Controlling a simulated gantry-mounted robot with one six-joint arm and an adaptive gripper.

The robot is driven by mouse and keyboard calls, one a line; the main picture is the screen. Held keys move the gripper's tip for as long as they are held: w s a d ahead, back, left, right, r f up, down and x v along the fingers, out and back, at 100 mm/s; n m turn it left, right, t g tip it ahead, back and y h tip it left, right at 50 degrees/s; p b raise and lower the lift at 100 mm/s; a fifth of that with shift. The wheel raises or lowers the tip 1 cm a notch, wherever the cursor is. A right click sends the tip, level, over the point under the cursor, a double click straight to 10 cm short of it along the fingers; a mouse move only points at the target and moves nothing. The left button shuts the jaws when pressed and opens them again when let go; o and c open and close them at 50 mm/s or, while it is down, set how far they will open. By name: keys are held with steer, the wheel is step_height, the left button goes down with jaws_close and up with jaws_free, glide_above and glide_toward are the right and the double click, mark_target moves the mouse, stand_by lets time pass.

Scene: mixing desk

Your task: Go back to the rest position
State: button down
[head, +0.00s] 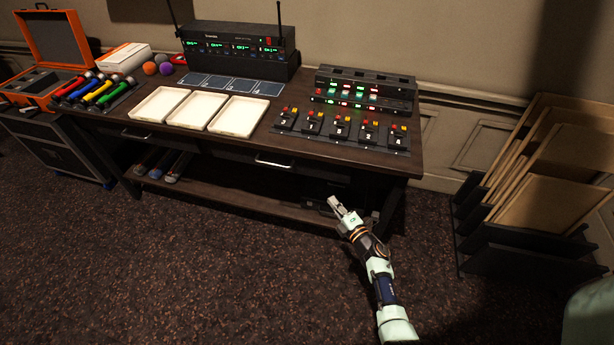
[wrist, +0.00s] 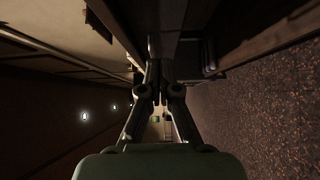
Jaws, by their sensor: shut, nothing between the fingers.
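My gripper (head: 336,204) is in front of the desk's right part, below the level of the desk top, at the end of my arm reaching up from the bottom of the head view. In the wrist view my gripper (wrist: 160,68) has its fingers together, with nothing between them. The dark wooden desk (head: 240,145) stands behind it in the head view. I cannot tell how close the fingertips are to the desk front.
On the desk are white trays (head: 235,114), several foot-switch boxes (head: 341,132), a lit console (head: 365,89) and a wireless receiver (head: 240,45). A rack of boards (head: 530,195) stands at the right. The carpet (head: 200,260) in front is clear.

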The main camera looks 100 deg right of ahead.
steer(key=shift+w, duration=0.1)
steer(key=w+a+r+m+p, duration=0.2)
steer(key=w+r+m, duration=0.4)
steer(key=w+r, duration=1.5)
steer(key=w+a+r+m+t+y+p, duration=0.1)
steer(key=w+a+r+t+y, duration=0.15)
steer(key=w+a, duration=0.5)
steer(key=w+a+r+m+t+y+p, duration=0.1)
steer(key=w+a+r, duration=0.2)
steer(key=w+a, duration=0.5)
steer(key=w+a+r+t+y, duration=0.1)
steer(key=w+a+y, duration=0.15)
steer(key=a, duration=0.35)
steer(key=w+a+r+t+y, duration=0.1)
steer(key=w+a+r+y, duration=0.1)
steer(key=w+a, duration=0.35)
steer(key=s+a+r+n+y+p, duration=0.15)
steer(key=a+y, duration=0.35)
steer(key=a, duration=0.8)
steer(key=s+a+r+n+y, duration=0.2)
steer(key=s+a+r+y, duration=0.15)
steer(key=a, duration=1.05)
step_height(320, 180, up, 36)
steer(key=w+d+p, duration=0.1)
steer(key=p, duration=3.7)
steer(key=shift+d+r, duration=0.15)
steer(key=shift+d, duration=0.1)
